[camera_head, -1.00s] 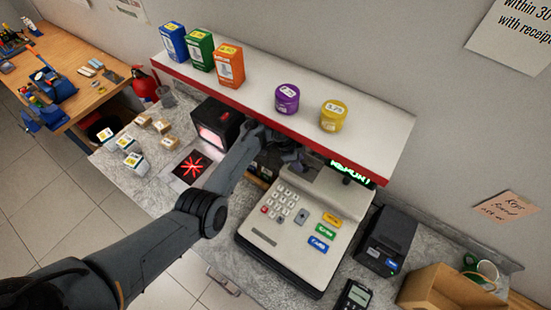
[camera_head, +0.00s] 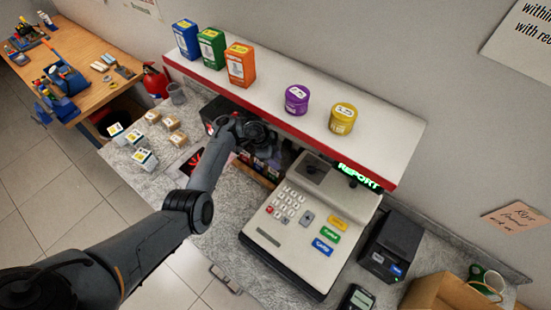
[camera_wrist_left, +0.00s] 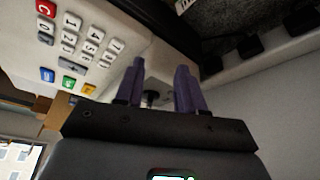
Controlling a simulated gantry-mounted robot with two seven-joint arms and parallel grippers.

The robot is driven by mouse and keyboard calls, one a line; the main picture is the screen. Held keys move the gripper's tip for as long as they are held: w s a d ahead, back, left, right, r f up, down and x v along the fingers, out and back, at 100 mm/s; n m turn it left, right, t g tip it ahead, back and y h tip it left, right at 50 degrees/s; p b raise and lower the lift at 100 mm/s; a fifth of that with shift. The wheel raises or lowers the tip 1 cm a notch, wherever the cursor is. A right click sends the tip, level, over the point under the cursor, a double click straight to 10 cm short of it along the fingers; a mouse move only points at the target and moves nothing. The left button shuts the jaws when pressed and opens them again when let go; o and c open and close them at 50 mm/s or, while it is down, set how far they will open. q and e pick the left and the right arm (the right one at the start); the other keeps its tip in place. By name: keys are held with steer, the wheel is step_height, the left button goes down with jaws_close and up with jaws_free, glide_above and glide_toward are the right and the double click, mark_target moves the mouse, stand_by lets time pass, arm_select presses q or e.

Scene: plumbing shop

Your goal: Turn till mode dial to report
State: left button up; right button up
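The cream till (camera_head: 265,262) stands on the counter, and its green lit display (camera_head: 358,176) reads REPORT. In the left wrist view, a small dark knob, apparently the mode dial (camera_wrist_left: 151,97), shows on the pale till body between my purple fingers. My left gripper (camera_wrist_left: 159,85) is open there, fingers apart, with the knob in the gap beyond the fingertips; no contact shows. In the head view my left gripper (camera_head: 268,138) is at the shelf's front edge, left of the till top; its fingertips are hard to make out. The dial is not clear there. My right gripper is not in view.
The red-edged shelf (camera_head: 395,150) overhangs the back of the till and holds boxes and two tubs. Small boxes (camera_head: 143,158) sit left.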

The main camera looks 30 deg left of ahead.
arm_select(q)
steer(key=shift+f, duration=0.1)
steer(key=s+a+f+n+y, duration=0.3)
steer(key=s+a+f+y, duration=0.15)
steer(key=s, duration=0.25)
steer(key=s+d+r+n, duration=0.1)
steer(key=s+d, duration=0.1)
steer(key=s, duration=0.3)
steer(key=s+d+r+n, duration=0.1)
steer(key=s+d+n, duration=0.1)
steer(key=s, duration=0.3)
steer(key=s+d+r+n+t, duration=0.1)
steer(key=s+d, duration=0.2)
steer(key=s, duration=0.3)
steer(key=shift+s+d+r+n+y, duration=0.1)
steer(key=shift+d+r+n+y, duration=0.25)
steer(key=shift+r+n, duration=0.05)
steer(key=s+d+r+n, duration=0.1)
steer(key=s+d+r, duration=0.1)
steer(key=s, duration=0.3)
steer(key=s+d+r+n+h, duration=0.1)
steer(key=s+d+r+n, duration=0.1)
steer(key=s+d+r, duration=0.1)
step_height(320, 180, up, 2)
steer(key=shift+s+d+r+t, duration=0.1)
steer(key=shift+s+d+t, duration=0.25)
steer(key=shift+s, duration=0.5)
